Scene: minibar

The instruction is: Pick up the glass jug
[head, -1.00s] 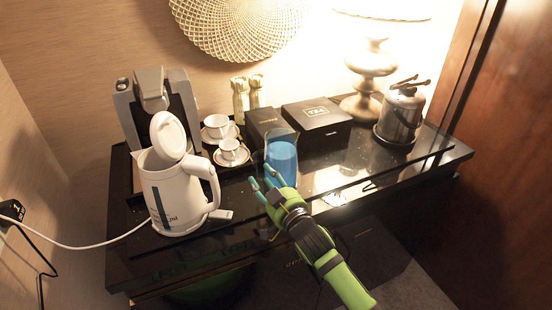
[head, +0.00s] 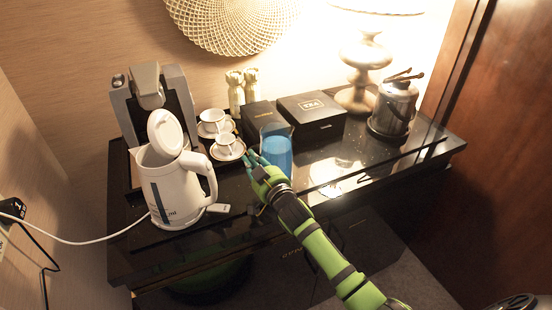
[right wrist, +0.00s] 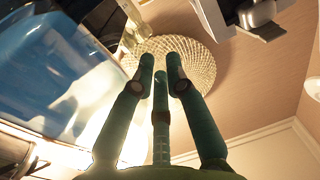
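The glass jug (head: 279,153), clear with blue liquid inside, stands upright on the black glossy minibar top, in front of the black boxes. In the right wrist view the jug (right wrist: 60,80) fills the left side, large and close. My right gripper (head: 256,166) is at the jug's left and near side in the head view. Its teal fingers point toward the back and overlap the jug's lower left edge. In the wrist view the fingers (right wrist: 160,75) are extended and apart, with nothing held between them. Whether any finger touches the jug cannot be told. My left gripper is not in view.
A white kettle (head: 172,188) with open lid stands left of my gripper. Cups on saucers (head: 226,147) are behind it. A coffee machine (head: 150,100), black boxes (head: 312,112), a lamp (head: 363,70) and a metal ice bucket (head: 394,108) stand behind or right.

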